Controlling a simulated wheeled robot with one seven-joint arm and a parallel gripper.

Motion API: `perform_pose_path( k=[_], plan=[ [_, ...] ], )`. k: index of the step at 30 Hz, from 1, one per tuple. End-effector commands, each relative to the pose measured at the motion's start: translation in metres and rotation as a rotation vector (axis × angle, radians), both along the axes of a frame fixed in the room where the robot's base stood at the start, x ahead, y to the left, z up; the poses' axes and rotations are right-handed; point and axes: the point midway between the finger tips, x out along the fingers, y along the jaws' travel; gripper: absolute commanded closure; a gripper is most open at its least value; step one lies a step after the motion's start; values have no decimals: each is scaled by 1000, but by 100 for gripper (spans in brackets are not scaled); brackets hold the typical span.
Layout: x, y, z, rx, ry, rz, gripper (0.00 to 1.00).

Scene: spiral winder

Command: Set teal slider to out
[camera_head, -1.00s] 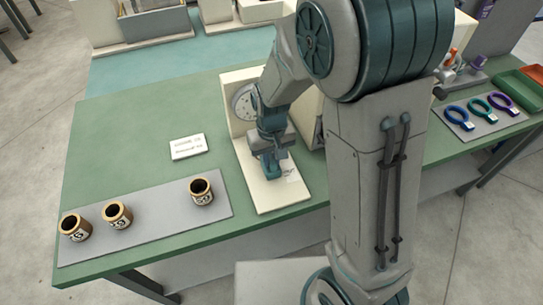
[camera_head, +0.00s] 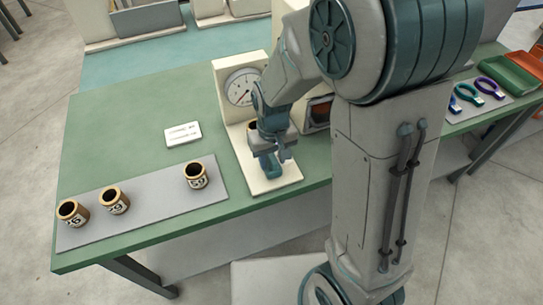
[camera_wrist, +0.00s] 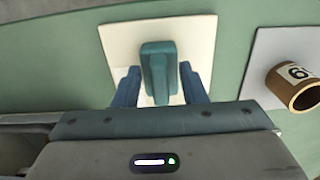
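The teal slider (camera_head: 268,165) stands on the cream base plate (camera_head: 276,184) of a station with a dial (camera_head: 242,87). In the wrist view the teal slider (camera_wrist: 158,70) lies between the two blue fingers of my gripper (camera_wrist: 160,88), with a gap on each side. My gripper (camera_head: 277,158) is open and holds nothing. In the head view it is right at the slider, and the hand hides part of the station. I cannot tell which position the slider is set to.
Several numbered tan pots, one of them a pot (camera_head: 196,175), stand on a grey mat (camera_head: 152,212) to the left. A white label card (camera_head: 183,134) lies behind them. Coloured rings, one teal (camera_head: 468,93), and trays (camera_head: 508,75) are at the right.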

Motion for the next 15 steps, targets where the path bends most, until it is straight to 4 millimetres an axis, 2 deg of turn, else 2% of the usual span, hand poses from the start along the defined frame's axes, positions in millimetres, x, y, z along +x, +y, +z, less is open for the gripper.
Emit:
perform_pose_path(
  k=[5, 8, 11, 15],
  plan=[
    [1, 0, 2, 1, -3, 0, 62],
    [2, 1, 10, 2, -7, 1, 62],
    [2, 1, 25, 3, -10, 2, 62],
    [2, 2, 57, 4, -10, 3, 62]
  ],
)
